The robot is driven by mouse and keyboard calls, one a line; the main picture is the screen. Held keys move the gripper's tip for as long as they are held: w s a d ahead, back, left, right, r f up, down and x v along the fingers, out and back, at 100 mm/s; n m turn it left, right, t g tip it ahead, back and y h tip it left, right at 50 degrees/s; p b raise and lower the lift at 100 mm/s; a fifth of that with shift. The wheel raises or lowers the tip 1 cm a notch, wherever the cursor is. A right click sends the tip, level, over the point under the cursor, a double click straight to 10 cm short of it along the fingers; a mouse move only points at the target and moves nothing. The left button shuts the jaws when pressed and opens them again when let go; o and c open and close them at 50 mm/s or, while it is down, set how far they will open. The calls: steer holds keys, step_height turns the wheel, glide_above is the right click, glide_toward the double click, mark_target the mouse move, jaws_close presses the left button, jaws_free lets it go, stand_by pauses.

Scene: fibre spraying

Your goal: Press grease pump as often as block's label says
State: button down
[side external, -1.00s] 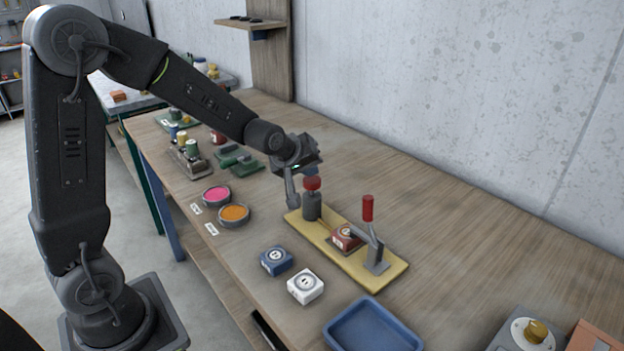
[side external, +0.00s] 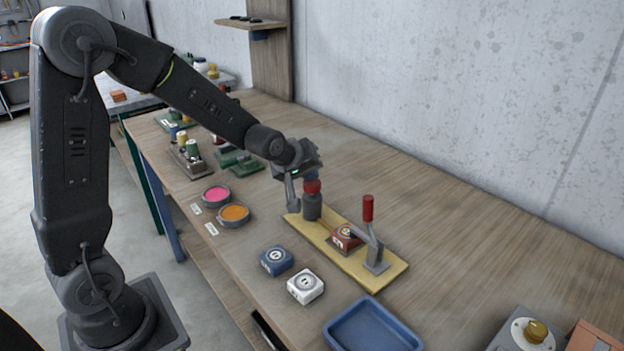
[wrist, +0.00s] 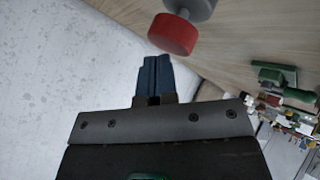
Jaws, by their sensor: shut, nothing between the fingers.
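The grease pump (side external: 312,207) is a dark grey cylinder with a red cap (side external: 312,187), standing at the far end of a yellow board (side external: 330,250). My gripper (side external: 292,207) is shut and empty, pointing down just left of the pump in the side view. In the wrist view the blue shut fingers (wrist: 155,75) lie close to the red cap (wrist: 173,34); I cannot tell whether they touch it. A red-brown block (side external: 345,240) with a white label sits on the board beside a clamp with a red handle (side external: 368,209). The label's marks are too small to read.
Pink (side external: 216,196) and orange (side external: 234,214) pots stand to the left. The table by the wall is clear.

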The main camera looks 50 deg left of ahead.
mark_target(309, 182)
steer(key=shift+f, duration=0.6)
stand_by(0.4)
steer(key=shift+r, duration=1.65)
step_height(309, 182, up, 5)
steer(key=shift+s, duration=0.1)
stand_by(0.5)
